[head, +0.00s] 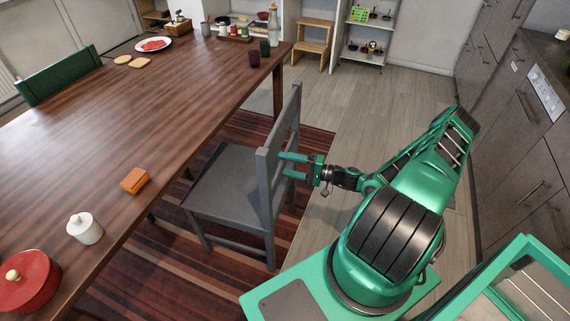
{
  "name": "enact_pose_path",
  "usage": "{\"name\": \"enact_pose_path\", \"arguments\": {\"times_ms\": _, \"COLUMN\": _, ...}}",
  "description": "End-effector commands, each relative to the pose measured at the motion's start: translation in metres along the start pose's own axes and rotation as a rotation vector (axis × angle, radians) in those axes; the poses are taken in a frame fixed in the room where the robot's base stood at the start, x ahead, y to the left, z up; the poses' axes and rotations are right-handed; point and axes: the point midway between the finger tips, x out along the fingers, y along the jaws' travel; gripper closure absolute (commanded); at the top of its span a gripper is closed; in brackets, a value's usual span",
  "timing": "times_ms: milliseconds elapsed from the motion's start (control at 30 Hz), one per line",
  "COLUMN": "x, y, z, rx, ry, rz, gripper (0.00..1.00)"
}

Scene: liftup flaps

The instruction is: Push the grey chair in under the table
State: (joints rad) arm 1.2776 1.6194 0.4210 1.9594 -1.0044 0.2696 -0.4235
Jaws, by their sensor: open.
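The grey chair (233,185) stands upright at the right long side of the wooden table (150,98). Its seat faces the table, and the front part of the seat is close to or just under the table edge. Its backrest is on the side toward me. My gripper (288,165) is open at the backrest, its two green fingers pointing left at the slats. The fingertips overlap the backrest in the picture; I cannot tell whether they touch it. The chair's far legs are partly hidden.
A striped rug (170,262) lies under the chair and table. Grey cabinets (520,130) stand along the right. A wooden step stool (312,45) stands at the back. A green chair (58,75) is at the table's far side. Floor between rug and cabinets is clear beyond my arm.

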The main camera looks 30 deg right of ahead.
Motion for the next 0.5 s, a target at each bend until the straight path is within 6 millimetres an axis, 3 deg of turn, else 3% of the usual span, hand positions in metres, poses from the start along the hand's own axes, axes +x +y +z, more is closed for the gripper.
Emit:
{"name": "enact_pose_path", "arguments": {"times_ms": 200, "x": 0.0136, "y": -0.0001, "z": 0.0002, "rx": 0.000, "ry": 0.000, "rz": 0.000, "gripper": 0.38}}
{"name": "enact_pose_path", "arguments": {"times_ms": 433, "x": 0.0142, "y": -0.0001, "z": 0.0003, "rx": 0.001, "ry": 0.000, "rz": 0.000, "gripper": 0.38}}
{"name": "enact_pose_path", "arguments": {"times_ms": 467, "x": 0.0142, "y": -0.0001, "z": 0.0003, "rx": 0.001, "ry": 0.000, "rz": 0.000, "gripper": 0.40}}
{"name": "enact_pose_path", "arguments": {"times_ms": 500, "x": 0.0141, "y": -0.0001, "z": 0.0004, "rx": 0.001, "ry": 0.000, "rz": 0.000, "gripper": 0.49}}
